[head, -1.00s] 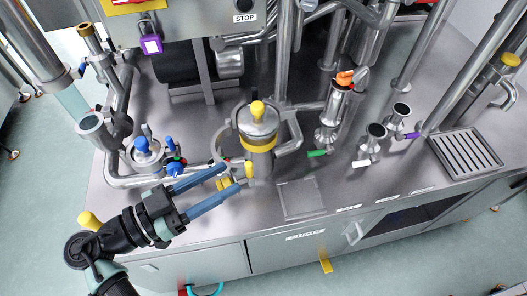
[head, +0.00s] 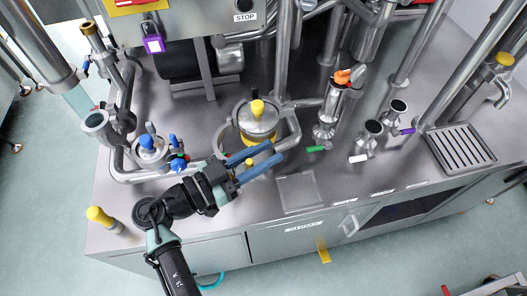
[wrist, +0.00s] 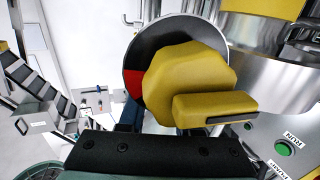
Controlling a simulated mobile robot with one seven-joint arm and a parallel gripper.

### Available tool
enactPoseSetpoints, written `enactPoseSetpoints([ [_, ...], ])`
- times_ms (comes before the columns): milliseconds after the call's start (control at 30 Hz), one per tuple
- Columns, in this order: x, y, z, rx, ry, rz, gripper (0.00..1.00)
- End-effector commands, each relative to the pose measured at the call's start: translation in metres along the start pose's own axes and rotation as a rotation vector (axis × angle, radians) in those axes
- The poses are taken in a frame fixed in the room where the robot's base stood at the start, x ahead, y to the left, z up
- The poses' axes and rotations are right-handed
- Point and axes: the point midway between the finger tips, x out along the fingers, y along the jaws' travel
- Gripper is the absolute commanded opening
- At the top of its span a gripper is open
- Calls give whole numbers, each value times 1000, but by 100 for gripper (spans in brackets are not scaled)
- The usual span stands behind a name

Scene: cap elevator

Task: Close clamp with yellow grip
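The clamp with the yellow grip (head: 249,162) sits at the front of the steel vessel (head: 258,122), which has a yellow knob on its lid. My gripper (head: 276,151) reaches in from the lower left. Its two blue fingers are apart, one on each side of the small visible bit of yellow, and hide most of the clamp. In the wrist view the yellow grip (wrist: 190,85) fills the middle, before a dark round disc with a red patch, and covers parts of the fingers. Whether the fingers touch the grip, and how the clamp stands, cannot be seen.
A blue-topped valve (head: 147,145) stands left of the vessel. Steel pipes (head: 283,60) rise behind it. A steel fitting with an orange top (head: 341,77) stands to the right. The counter in front, around a square plate (head: 300,192), is clear.

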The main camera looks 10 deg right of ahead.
Motion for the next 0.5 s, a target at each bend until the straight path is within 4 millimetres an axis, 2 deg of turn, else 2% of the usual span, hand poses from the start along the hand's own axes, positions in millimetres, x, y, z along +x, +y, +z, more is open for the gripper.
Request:
enactPoseSetpoints([
  [33, 0, 0, 0, 0, 0, 0, 21],
  [133, 0, 0, 0, 0, 0, 0, 3],
  [167, 0, 0, 0, 0, 0, 0, 0],
  [500, 0, 0, 0, 0, 0, 0, 0],
])
